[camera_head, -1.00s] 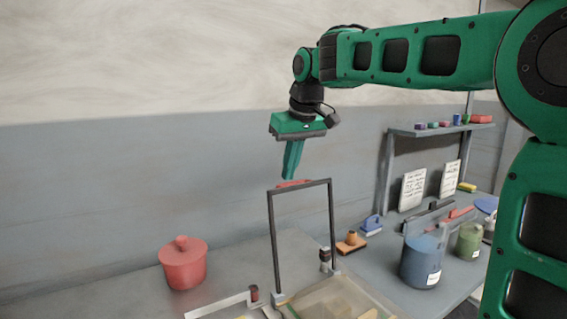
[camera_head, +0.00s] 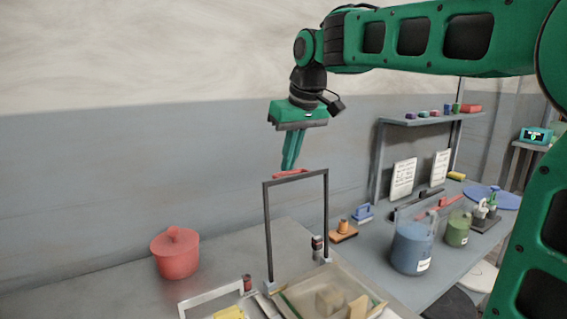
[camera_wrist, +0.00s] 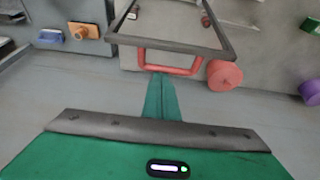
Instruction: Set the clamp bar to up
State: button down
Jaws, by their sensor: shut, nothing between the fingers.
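The clamp bar (camera_head: 267,225) is a dark rectangular frame with a red handle (camera_head: 291,174) on its top. It stands upright above a shallow tray on the bench. In the wrist view the clamp bar (camera_wrist: 222,40) is seen from above, with its red handle (camera_wrist: 168,70) nearest my fingers. My gripper (camera_head: 288,169) points down just above the handle, its fingers shut and empty. In the wrist view my gripper (camera_wrist: 160,76) overlaps the handle's near side. I cannot tell whether the fingertips touch it.
A red lidded pot (camera_head: 175,254) stands left of the frame. A tray with blocks (camera_head: 372,297) lies at its foot. Blue (camera_head: 411,250) and green (camera_head: 457,230) containers stand to the right, below a shelf (camera_head: 425,120). The wall behind is bare.

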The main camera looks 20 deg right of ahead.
jog(key=shift+r, duration=0.1)
jog(key=v, duration=1)
jog(key=shift+r, duration=0.2)
jog(key=s+d+f+m+g, duration=0.1)
jog(key=s+d+f+m, duration=0.1)
jog(key=s+d+f, duration=0.45)
jog(key=s+d+f+m+g, duration=0.1)
jog(key=s+d+f+m, duration=0.2)
jog(key=f, duration=0.6)
jog(key=s+d+f+m, duration=0.1)
jog(key=s+d+f, duration=0.1)
jog(key=s+f, duration=0.4)
jog(key=s+d+f+m+g, duration=0.1)
jog(key=s+f, duration=0.5)
jog(key=s+d+f+m+g, duration=0.1)
jog(key=s+d+f, duration=0.1)
jog(key=s+f, duration=0.4)
jog(key=shift+s+d+f+m+h, duration=0.2)
jog(key=shift+s+d+m+h, duration=0.15)
jog(key=shift+s, duration=0.2)
jog(key=shift+w+f, duration=0.25)
jog(key=shift+w, duration=0.5)
jog(key=shift+s, duration=0.1)
